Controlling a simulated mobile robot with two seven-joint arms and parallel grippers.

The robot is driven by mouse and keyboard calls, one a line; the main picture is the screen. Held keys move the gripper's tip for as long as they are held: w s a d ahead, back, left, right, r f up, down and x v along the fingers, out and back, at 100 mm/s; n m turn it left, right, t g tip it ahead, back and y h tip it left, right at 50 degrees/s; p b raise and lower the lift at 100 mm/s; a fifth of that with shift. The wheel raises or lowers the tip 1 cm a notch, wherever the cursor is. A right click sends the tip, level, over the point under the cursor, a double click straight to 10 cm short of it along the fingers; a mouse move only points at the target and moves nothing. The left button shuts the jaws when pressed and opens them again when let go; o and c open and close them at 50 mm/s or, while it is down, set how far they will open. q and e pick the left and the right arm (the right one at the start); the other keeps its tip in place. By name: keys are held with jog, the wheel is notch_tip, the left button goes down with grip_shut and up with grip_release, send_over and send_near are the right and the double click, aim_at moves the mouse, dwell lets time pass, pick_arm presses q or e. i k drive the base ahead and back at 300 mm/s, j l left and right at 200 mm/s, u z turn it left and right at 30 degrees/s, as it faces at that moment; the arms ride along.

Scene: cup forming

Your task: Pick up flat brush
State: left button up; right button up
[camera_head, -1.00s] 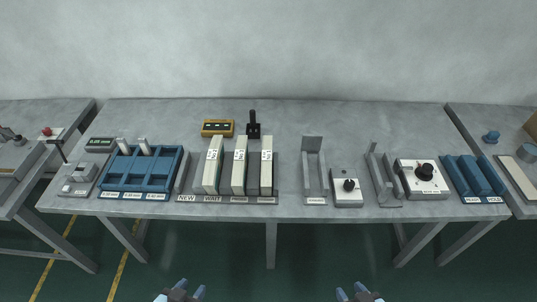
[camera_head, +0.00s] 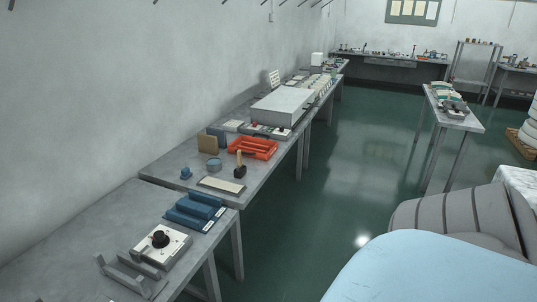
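A brush-like tool (camera_head: 239,164) with an upright tan handle and a dark lower part stands on the second grey table, near its front edge. It looks like the flat brush, but it is small and its bristles cannot be made out. It stands just in front of the orange tray and to the right of a small round grey-blue tin. Neither of my grippers is in view.
The orange tray (camera_head: 253,148), the tin (camera_head: 214,165), a pale flat board (camera_head: 221,185) and a small blue object (camera_head: 186,173) share that table. Blue blocks (camera_head: 194,210) and a knobbed box (camera_head: 161,246) are on the nearer table. Green floor (camera_head: 300,235) is open right of the tables.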

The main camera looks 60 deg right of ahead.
aim_at(240, 167)
jog(key=z, duration=1.6)
jog(key=u, duration=0.3)
jog(key=i+l+u, duration=0.15)
jog(key=u, duration=0.2)
jog(key=i+l+u, duration=0.2)
jog(key=u, duration=0.15)
jog(key=i+l+u, duration=0.1)
jog(key=l+u, duration=0.3)
jog(key=i+l+u, duration=0.1)
jog(key=l, duration=0.2)
jog(key=i+l+u, duration=0.1)
jog(key=l, duration=0.25)
jog(key=i+l+u, duration=0.15)
jog(key=l, duration=0.2)
